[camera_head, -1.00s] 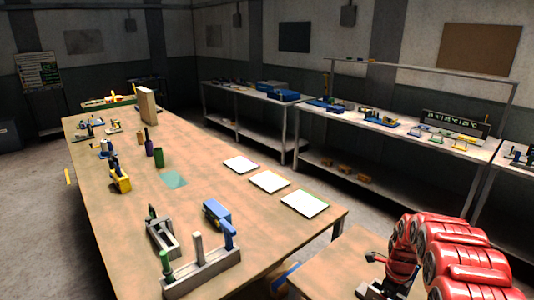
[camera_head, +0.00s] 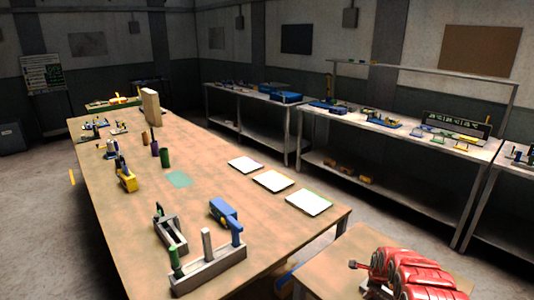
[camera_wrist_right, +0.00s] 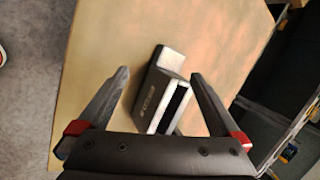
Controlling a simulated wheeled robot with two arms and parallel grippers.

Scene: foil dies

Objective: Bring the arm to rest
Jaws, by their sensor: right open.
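My right gripper (camera_wrist_right: 160,74) is open in the right wrist view, its two dark fingers with red bands spread apart. A pale grey block-like thing with a dark slot (camera_wrist_right: 163,88) shows between the fingers, over a tan tabletop (camera_wrist_right: 215,35). No finger visibly touches it, and its lower end is hidden by the gripper body. In the head view my red right arm (camera_head: 415,278) is low at the bottom right, over the corner of a small wooden table (camera_head: 345,262). My left gripper is in neither view.
The long wooden table (camera_head: 130,225) holds a grey rack with upright handles (camera_head: 207,272), a blue tool (camera_head: 222,211), a yellow tool (camera_head: 126,180) and three white sheets (camera_head: 273,180). Metal benches (camera_head: 400,138) line the far wall. Open floor (camera_head: 390,215) lies between.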

